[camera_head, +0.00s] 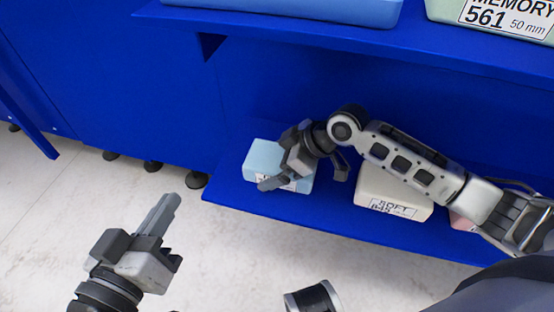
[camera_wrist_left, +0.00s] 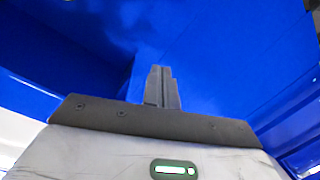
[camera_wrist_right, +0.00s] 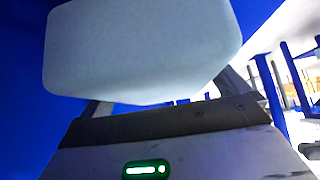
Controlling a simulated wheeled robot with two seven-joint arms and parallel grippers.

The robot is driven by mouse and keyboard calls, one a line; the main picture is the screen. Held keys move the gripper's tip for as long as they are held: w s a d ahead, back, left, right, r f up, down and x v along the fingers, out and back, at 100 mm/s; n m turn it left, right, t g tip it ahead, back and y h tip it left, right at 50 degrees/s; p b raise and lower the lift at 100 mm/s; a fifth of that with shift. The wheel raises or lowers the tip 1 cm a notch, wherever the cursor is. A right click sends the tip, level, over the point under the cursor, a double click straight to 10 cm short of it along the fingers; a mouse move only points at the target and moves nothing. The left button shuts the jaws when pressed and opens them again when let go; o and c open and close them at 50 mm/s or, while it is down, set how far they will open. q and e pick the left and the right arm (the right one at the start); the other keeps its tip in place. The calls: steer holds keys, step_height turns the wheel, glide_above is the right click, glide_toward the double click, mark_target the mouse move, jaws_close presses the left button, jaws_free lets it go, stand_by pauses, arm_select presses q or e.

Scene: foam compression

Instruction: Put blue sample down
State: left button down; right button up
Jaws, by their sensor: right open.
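The light blue sample (camera_head: 264,158) is a foam block with a white label, resting on the lower blue shelf (camera_head: 235,192). My right gripper (camera_head: 304,178) is at the block's right side and partly covers its front and label. Its jaws are apart. In the right wrist view the pale block (camera_wrist_right: 140,50) fills the space ahead of the spread fingers (camera_wrist_right: 160,97); whether they touch it I cannot tell. My left gripper (camera_head: 165,210) is shut and empty, over the floor left of the shelf. Its closed fingers also show in the left wrist view (camera_wrist_left: 162,88).
A cream block labelled SOFT (camera_head: 392,190) sits right of the blue sample, with a pinkish block (camera_head: 462,221) beyond it, partly behind my right arm. The upper blue shelf (camera_head: 300,33) overhangs, carrying a blue block (camera_head: 330,8) and a green MEMORY block (camera_head: 445,10).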

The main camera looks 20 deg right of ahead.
steer(key=shift+d+r, duration=0.1)
steer(key=shift+r, duration=0.15)
steer(key=p+v, duration=0.2)
steer(key=v, duration=0.2)
steer(key=shift+s+d+r, duration=0.1)
steer(key=shift+r, duration=0.15)
steer(key=p+v, duration=0.2)
steer(key=v, duration=0.4)
steer(key=shift+s+d+r, duration=0.2)
steer(key=shift+d+r, duration=0.05)
arm_select(q)
steer(key=shift+s+a+f+m+g+y, duration=0.3)
steer(key=shift+a+f+m+g+y, duration=0.35)
steer(key=shift+f+m+y, duration=0.2)
arm_select(e)
steer(key=shift+s+d+r, duration=0.1)
steer(key=shift+d, duration=0.05)
